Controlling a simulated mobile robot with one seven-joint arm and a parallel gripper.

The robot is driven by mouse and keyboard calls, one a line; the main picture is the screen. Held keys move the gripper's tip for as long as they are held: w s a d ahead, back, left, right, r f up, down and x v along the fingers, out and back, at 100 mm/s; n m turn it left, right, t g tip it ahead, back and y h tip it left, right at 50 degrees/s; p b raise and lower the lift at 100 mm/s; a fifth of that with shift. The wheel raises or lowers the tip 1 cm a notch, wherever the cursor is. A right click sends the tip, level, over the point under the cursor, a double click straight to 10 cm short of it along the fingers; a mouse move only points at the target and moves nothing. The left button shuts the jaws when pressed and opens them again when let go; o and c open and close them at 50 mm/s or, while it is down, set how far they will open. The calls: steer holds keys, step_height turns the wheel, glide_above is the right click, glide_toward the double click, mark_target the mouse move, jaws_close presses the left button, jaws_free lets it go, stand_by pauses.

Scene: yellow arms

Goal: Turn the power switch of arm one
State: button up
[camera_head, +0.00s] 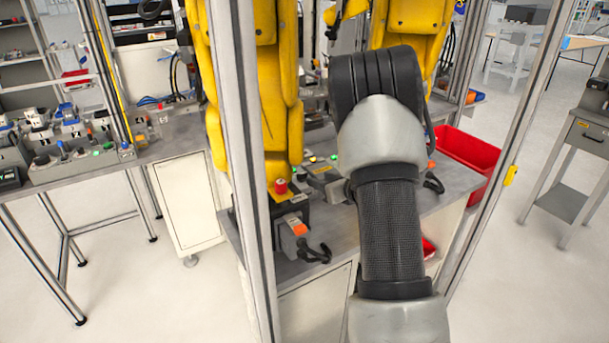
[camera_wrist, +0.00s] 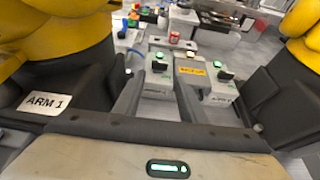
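Two yellow robot arms stand on a grey bench; the left one (camera_head: 268,100) and the right one (camera_head: 412,22) show in the head view. In the wrist view the black base at left bears the label ARM 1 (camera_wrist: 45,102). A grey switch box (camera_wrist: 158,76) with a green-lit switch (camera_wrist: 160,57) stands beside that base; its small label is too blurred to read. A similar box (camera_wrist: 222,86) with a green light stands at right. My gripper (camera_wrist: 159,84) is open, its two dark fingers apart, pointing towards the left box, with nothing held. In the head view my arm hides it.
Between the boxes is a unit with a yellow label (camera_wrist: 192,71). A red button (camera_head: 281,186) and an orange-topped box (camera_head: 296,231) sit at the bench front. A metal post (camera_head: 243,150) and red bin (camera_head: 466,152) are close by.

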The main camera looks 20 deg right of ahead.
mark_target(305, 183)
steer(key=x, duration=1)
steer(key=shift+w+f, duration=0.2)
steer(key=shift+w, duration=0.15)
steer(key=c, duration=0.8)
